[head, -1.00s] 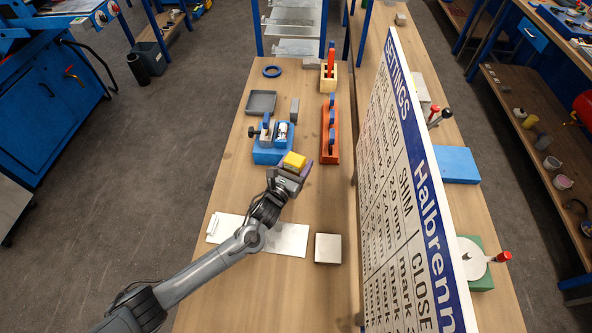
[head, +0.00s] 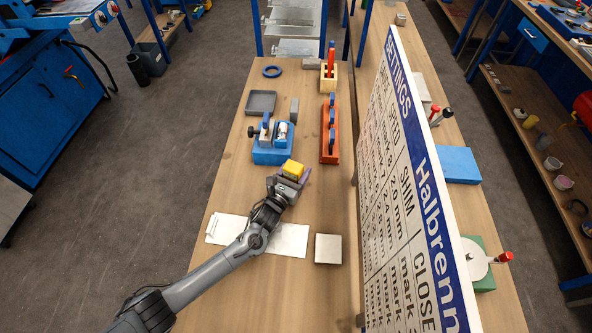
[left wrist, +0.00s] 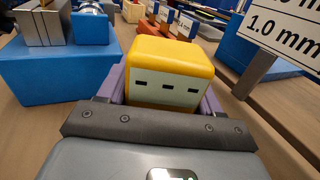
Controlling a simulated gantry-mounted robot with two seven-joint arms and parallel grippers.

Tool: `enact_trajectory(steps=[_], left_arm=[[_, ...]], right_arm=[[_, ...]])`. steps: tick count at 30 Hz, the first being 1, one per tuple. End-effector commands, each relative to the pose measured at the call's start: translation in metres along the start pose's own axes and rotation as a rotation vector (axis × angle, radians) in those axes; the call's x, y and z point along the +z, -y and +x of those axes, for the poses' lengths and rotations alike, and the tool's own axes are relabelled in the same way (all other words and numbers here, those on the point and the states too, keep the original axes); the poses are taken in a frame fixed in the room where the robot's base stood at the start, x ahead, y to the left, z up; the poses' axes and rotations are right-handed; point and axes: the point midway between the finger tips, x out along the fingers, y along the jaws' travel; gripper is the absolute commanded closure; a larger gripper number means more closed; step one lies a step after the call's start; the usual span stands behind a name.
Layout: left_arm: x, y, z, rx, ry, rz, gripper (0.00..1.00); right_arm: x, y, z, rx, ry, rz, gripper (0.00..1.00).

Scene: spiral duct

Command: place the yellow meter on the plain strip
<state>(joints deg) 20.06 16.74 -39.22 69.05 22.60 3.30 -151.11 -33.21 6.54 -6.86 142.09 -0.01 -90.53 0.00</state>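The yellow meter (head: 293,168) is a small boxy block between the fingers of my left gripper (head: 291,174), above the table. In the left wrist view the meter (left wrist: 172,72) shows a pale face with several dark slots, and the purple fingers of my left gripper (left wrist: 165,95) sit on both sides of it, shut on it. A flat white strip (head: 290,240) lies on the table below and nearer than the meter, partly hidden by my left arm. I cannot tell for sure whether it is the plain strip. My right gripper is not in view.
A blue vise-like fixture (head: 271,155) stands just beyond the gripper. An orange rack (head: 330,148) is to its right, a grey tray (head: 261,102) farther back. A pale square block (head: 328,248) sits beside the white strip. A tall settings board (head: 405,190) stands along the right.

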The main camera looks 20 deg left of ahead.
Motion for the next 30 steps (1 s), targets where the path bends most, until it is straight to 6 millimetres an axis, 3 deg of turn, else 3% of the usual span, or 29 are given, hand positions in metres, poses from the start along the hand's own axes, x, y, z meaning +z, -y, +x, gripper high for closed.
enact_trajectory(steps=[1,5,16,23,30], left_arm=[[0.0,0.0,0.0,0.0,0.0,0.0,0.28],[0.0,0.0,0.0,0.0,-0.001,0.0,0.11],[0.005,0.0,0.0,0.0,0.0,0.0,0.11],[0.003,0.0,-0.03,-0.001,-0.002,0.001,0.11],[0.003,-0.001,-0.075,-0.001,-0.002,0.002,0.11]], right_arm=[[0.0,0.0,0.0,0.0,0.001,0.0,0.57],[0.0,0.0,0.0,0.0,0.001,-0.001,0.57],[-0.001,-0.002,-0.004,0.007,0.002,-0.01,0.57],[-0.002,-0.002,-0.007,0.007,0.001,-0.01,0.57],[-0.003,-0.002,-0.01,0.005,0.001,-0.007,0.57]])
